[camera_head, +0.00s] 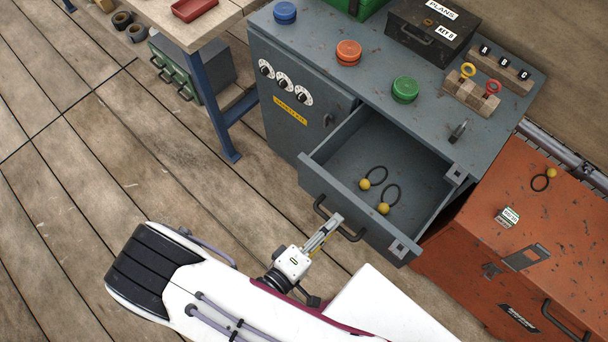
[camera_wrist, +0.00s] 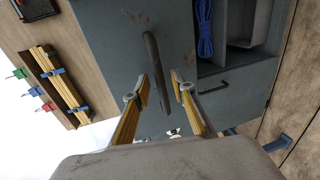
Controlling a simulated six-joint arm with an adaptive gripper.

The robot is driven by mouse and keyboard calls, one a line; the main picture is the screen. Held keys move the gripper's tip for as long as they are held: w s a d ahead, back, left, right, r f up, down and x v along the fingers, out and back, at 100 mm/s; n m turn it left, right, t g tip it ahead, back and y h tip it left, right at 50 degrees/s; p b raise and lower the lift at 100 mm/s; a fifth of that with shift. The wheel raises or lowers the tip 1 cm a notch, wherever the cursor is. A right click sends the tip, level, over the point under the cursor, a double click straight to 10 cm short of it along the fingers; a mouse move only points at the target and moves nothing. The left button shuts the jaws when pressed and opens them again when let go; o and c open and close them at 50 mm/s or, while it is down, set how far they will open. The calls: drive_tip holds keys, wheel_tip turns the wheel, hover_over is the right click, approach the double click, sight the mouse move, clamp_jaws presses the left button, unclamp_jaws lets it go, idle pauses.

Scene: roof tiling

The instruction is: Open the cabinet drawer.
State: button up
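The grey cabinet (camera_head: 300,130) stands in the upper middle of the head view. Its drawer (camera_head: 350,205) is pulled well out, and its inside shows. The drawer has a dark bar handle (camera_head: 352,236) on its front. Two black rings with yellow balls (camera_head: 383,208) lie in the drawer. My gripper (camera_head: 336,219) is at the middle of the handle. In the wrist view the two fingers (camera_wrist: 161,86) are apart, with the handle (camera_wrist: 156,60) lined up between their tips. I cannot tell whether a finger touches it.
An orange cabinet (camera_head: 540,235) stands close to the drawer's right side. A workbench (camera_head: 225,18) is at the upper left. On the cabinet top are coloured round tins (camera_head: 348,52), a black box (camera_head: 432,35) and wooden blocks (camera_head: 468,95). The plank floor (camera_head: 90,190) at left is clear.

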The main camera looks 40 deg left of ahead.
drive_tip(key=v, duration=1)
drive_tip(key=shift+s, duration=0.25)
idle(0.7)
